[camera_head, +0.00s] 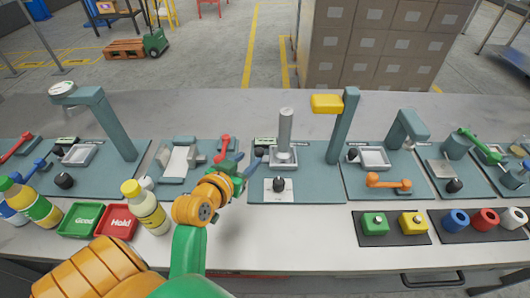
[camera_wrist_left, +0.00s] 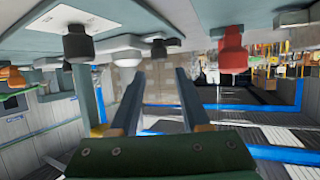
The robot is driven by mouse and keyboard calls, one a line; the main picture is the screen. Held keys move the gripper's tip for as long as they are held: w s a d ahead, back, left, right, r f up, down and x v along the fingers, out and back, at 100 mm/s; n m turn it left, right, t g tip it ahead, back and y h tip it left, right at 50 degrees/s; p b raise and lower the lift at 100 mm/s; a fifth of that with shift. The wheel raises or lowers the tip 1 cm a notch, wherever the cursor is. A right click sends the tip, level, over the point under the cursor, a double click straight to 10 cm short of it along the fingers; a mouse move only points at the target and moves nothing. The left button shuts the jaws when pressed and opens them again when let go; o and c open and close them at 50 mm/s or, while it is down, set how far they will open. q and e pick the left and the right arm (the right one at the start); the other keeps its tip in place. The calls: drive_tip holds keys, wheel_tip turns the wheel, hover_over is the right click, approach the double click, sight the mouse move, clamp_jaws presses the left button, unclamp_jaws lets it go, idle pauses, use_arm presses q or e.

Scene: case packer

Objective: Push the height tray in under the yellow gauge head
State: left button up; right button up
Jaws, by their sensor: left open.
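The yellow gauge head (camera_head: 327,103) sticks out to the left from the top of a teal post (camera_head: 343,125). Left of the post, on the same teal base, a small grey tray (camera_head: 284,160), which I take for the height tray, carries an upright grey cylinder (camera_head: 285,130). The tray stands left of the gauge head, not directly below it. A black knob (camera_head: 279,184) is in front of the tray. My left gripper (camera_head: 246,163) is just left of the tray, above the bench. Its fingers (camera_wrist_left: 160,102) are apart and nothing shows between them. My right gripper is not in view.
Left are a red lever (camera_head: 222,146), a yellow-capped bottle (camera_head: 147,208) and red (camera_head: 117,223) and green (camera_head: 82,219) trays. Right are an orange handle (camera_head: 389,182) and a button panel (camera_head: 392,226). The bench front below the gauge is clear.

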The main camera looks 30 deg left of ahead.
sight(257, 153)
use_arm(q)
drive_tip(key=shift+s+f, duration=0.15)
drive_tip(key=shift+f, duration=0.1)
drive_tip(key=shift+w, duration=0.3)
drive_tip(key=x, duration=0.6)
clamp_jaws()
idle(1.0)
